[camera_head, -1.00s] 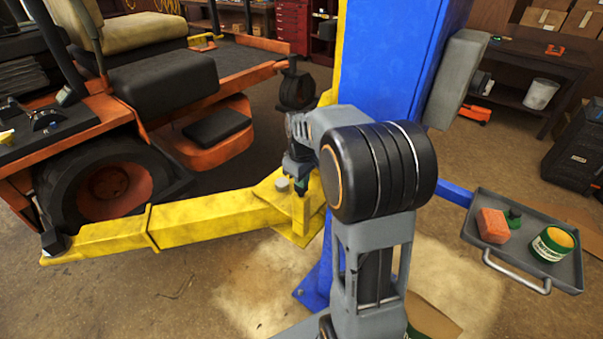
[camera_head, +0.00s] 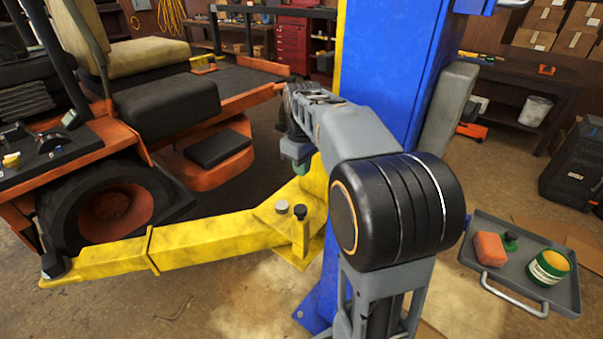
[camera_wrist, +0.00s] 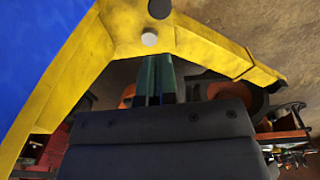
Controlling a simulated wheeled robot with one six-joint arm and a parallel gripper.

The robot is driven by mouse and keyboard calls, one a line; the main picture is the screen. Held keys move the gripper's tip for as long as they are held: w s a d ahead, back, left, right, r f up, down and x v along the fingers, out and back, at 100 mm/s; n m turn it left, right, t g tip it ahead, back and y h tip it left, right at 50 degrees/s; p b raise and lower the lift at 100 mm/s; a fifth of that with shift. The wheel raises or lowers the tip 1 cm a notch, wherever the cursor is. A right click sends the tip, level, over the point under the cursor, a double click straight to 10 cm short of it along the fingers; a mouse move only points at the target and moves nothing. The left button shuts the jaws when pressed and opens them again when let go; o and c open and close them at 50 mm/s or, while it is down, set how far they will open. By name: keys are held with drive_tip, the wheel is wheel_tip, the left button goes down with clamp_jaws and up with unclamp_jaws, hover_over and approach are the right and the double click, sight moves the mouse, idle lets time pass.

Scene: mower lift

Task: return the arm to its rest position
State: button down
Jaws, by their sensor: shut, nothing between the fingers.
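My arm rises in front of the blue lift post (camera_head: 390,75) and bends away toward the yellow lift arm (camera_head: 215,232). My gripper (camera_head: 302,168) hangs beyond my forearm, partly hidden by it, above the yellow arm's pivot end. In the wrist view my gripper (camera_wrist: 155,62) shows two dark green fingers side by side, shut with nothing between them. A black-topped pin (camera_head: 300,212) and a grey knob (camera_head: 282,206) stand on the yellow arm below the gripper, apart from it. They also show in the wrist view, the black top (camera_wrist: 159,8) and the grey knob (camera_wrist: 149,38).
An orange ride-on mower (camera_head: 110,207) stands at the left beside the yellow arm. A grey tray (camera_head: 490,287) at the right holds an orange block (camera_head: 490,249) and a green can (camera_head: 548,267). A workbench (camera_head: 520,75) stands behind. Floor is open at front left.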

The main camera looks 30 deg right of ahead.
idle(0.6)
drive_tip(key=s+a+f+m+t, duration=0.1)
drive_tip(key=s+a+f+m, duration=0.1)
drive_tip(key=s, duration=0.5)
drive_tip(key=s+a+f+m+t, duration=0.2)
drive_tip(key=s+a+f+m, duration=0.1)
drive_tip(key=s+a, duration=0.4)
drive_tip(key=shift+s+a+f, duration=0.25)
drive_tip(key=shift+s+f, duration=0.25)
drive_tip(key=shift+s, duration=0.15)
drive_tip(key=shift+d, duration=0.1)
